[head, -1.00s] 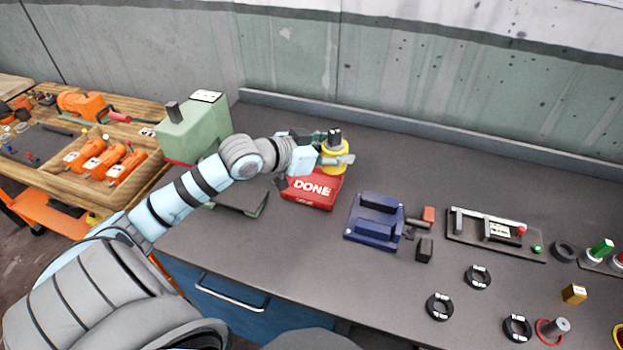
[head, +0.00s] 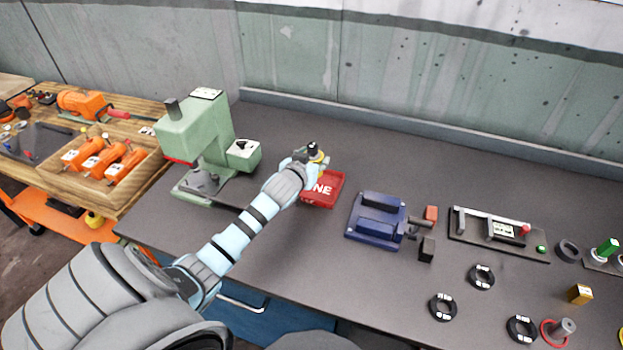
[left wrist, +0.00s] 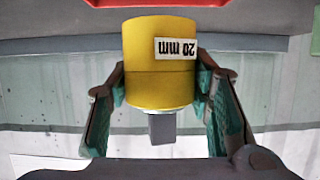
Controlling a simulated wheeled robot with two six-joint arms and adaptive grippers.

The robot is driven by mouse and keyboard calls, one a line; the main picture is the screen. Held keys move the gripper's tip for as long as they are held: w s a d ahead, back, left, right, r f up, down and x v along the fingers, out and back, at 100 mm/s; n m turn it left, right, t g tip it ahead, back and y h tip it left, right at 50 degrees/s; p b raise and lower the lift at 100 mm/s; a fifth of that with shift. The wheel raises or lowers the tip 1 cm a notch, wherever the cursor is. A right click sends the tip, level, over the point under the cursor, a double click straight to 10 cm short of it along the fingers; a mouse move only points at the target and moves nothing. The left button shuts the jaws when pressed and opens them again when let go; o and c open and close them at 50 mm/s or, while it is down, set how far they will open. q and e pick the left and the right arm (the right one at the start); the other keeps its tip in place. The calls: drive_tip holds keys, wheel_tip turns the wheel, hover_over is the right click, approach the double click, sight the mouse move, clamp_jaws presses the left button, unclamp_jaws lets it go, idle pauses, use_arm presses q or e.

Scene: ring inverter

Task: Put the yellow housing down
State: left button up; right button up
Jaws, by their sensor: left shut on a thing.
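The yellow housing (head: 319,156) is a small cylinder with a dark part on its top end. It fills the middle of the left wrist view (left wrist: 160,90), where its white label reads "20 mm" upside down. My left gripper (head: 312,163) is shut on it, one finger on each side, in the air at the red DONE tray (head: 325,199). The arm hides the tray's left part. A red edge (left wrist: 160,3) shows beyond the housing in the left wrist view. Whether the housing touches the tray cannot be told. My right gripper is not in view.
A green press (head: 190,140) stands left of the tray. A blue fixture (head: 376,222) is to its right. Farther right are a gauge board (head: 498,235) and several black rings (head: 443,307). The bench behind the tray is clear.

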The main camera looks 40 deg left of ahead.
use_arm(q)
wheel_tip(320, 180, down, 6)
drive_tip(key=shift+r+b, duration=0.1)
drive_tip(key=shift+b, duration=0.5)
drive_tip(key=o, duration=1.4)
drive_tip(key=shift+s+d, duration=0.1)
drive_tip(key=p+v, duration=0.2)
drive_tip(key=v, duration=1)
